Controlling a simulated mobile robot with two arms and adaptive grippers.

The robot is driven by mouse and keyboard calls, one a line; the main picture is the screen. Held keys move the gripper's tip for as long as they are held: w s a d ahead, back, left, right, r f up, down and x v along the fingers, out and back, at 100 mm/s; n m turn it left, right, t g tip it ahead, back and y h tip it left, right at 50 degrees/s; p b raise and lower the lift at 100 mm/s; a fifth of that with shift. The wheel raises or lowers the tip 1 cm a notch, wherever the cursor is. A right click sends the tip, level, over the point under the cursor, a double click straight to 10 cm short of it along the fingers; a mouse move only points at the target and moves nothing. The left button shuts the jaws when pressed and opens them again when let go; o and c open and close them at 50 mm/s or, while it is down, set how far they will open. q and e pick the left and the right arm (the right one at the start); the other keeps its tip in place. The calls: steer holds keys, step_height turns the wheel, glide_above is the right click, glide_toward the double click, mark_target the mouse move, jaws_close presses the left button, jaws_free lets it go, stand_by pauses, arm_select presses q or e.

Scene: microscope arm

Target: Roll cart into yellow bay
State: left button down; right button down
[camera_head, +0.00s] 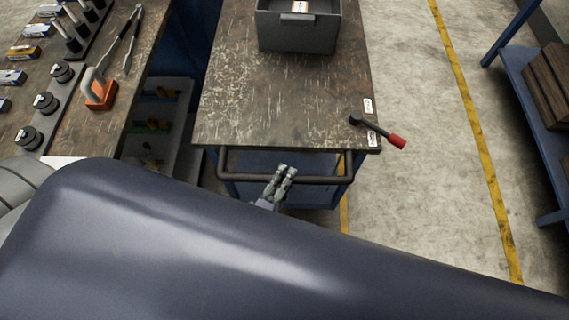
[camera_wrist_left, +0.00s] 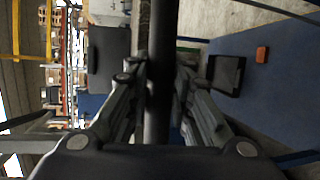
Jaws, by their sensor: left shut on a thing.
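The cart (camera_head: 222,118) has a worn brown top, a blue body and a dark tubular handle (camera_head: 318,180) along its near edge. My left gripper (camera_head: 282,175) is shut on the handle near its middle. In the left wrist view the fingers lie on both sides of the dark handle bar (camera_wrist_left: 158,100). Yellow floor lines (camera_head: 468,110) run along the right; a short piece of yellow line (camera_head: 343,213) shows below the cart's near right corner. My right gripper is not in view.
A grey bin (camera_head: 297,33) sits on the cart top, and a red-tipped lever (camera_head: 396,141) sticks out at its near right corner. A workbench (camera_head: 75,115) with tools stands close on the left. A blue shelf (camera_head: 530,110) stands right, with clear floor between.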

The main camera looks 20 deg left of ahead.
arm_select(q)
steer(key=s+d, duration=0.1)
steer(key=s, duration=0.4)
steer(key=shift+s+d+f, duration=0.15)
steer(key=shift+s+d, duration=0.25)
steer(key=c, duration=1.4)
jaws_free()
steer(key=shift+w, duration=0.1)
steer(key=v, duration=1.2)
